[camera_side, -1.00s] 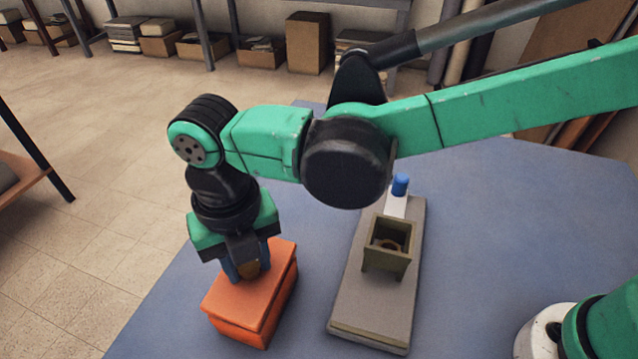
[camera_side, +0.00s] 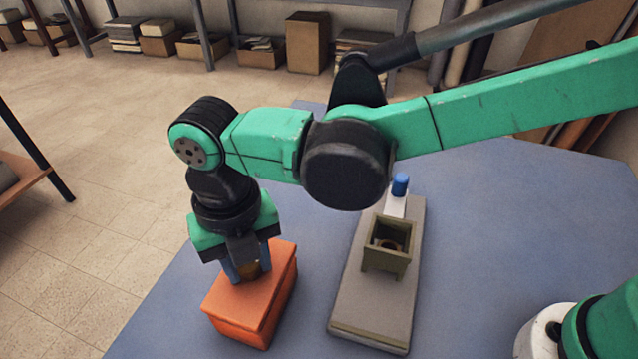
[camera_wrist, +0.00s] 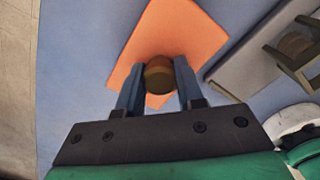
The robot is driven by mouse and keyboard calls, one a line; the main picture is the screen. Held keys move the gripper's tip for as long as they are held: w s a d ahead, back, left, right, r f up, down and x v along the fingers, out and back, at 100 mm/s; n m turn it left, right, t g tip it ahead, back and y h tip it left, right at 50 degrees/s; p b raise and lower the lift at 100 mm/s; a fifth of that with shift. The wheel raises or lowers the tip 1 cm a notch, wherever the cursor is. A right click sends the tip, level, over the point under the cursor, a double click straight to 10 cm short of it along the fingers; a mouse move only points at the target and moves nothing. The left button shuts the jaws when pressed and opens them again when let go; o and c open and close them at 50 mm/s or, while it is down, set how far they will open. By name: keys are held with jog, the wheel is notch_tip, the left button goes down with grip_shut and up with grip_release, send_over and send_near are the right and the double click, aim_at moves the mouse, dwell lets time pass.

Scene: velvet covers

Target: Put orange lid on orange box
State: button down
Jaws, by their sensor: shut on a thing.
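The orange lid (camera_side: 243,302) lies over the top of the orange box (camera_side: 236,334) at the front left of the blue table. The lid covers the box's top, and its near edge looks about level with the box's edge. My gripper (camera_side: 248,270) points down above the lid, its blue fingers shut on the lid's brown knob. The wrist view shows the lid (camera_wrist: 172,35) below, with the knob (camera_wrist: 159,76) between both fingers. The box's inside is hidden, and the box is hidden under the lid in the wrist view.
A grey board (camera_side: 372,310) lies right of the box, carrying an olive open-topped box (camera_side: 387,247) and a blue-topped piece (camera_side: 400,184). The table's left edge is close to the orange box.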

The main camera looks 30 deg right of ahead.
jog(key=shift+f, duration=0.4)
dwell(0.3)
grip_release()
dwell(0.5)
jog(key=shift+r, duration=3.5)
